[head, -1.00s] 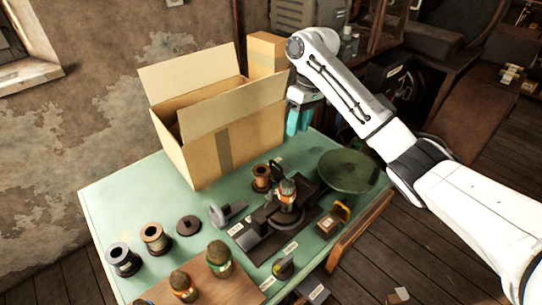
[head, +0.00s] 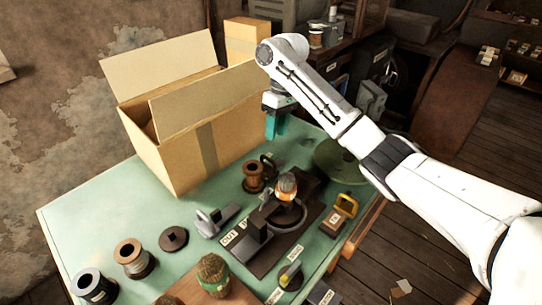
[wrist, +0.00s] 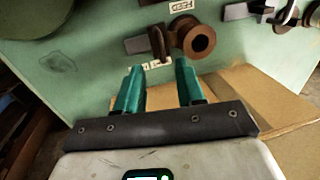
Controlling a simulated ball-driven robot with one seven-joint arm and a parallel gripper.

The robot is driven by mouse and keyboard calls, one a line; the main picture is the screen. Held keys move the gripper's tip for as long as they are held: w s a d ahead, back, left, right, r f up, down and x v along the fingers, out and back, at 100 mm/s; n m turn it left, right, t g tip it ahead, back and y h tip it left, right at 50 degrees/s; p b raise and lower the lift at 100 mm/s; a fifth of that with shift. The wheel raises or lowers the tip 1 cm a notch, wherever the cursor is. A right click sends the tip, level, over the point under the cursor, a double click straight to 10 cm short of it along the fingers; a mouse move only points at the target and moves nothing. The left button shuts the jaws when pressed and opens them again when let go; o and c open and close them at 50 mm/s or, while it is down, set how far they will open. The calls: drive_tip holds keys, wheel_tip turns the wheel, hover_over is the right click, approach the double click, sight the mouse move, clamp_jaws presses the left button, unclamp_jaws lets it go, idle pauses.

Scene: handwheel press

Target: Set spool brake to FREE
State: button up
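A brown spool (head: 253,177) stands on the green table, with a small dark upright lever (head: 268,165) beside it. I take this lever for the spool brake, but cannot be sure. In the wrist view, the dark lever (wrist: 158,42) stands beside the spool (wrist: 195,40), with a small white label (wrist: 181,6) beyond it and another (wrist: 157,65) nearer my fingers. Their text is hard to read. My gripper (head: 277,125) is above the table beyond the spool, next to the open box. In the wrist view, its teal fingers (wrist: 160,88) are apart and empty, short of the lever.
An open cardboard box (head: 190,150) stands close to my gripper. A dark press (head: 275,225), a green round dish (head: 340,160), a yellow-handled part (head: 345,207) and a yellow-marked knob (head: 291,276) crowd the right side. Loose spools (head: 133,258) stand at the front left.

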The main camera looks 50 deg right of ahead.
hover_over(266, 166)
drive_tip(key=s, duration=0.2)
drive_tip(key=f, duration=0.8)
drive_tip(key=shift+s+d+f, duration=0.15)
drive_tip(key=shift+s+f, duration=0.05)
drive_tip(key=shift+c, duration=0.2)
clamp_jaws()
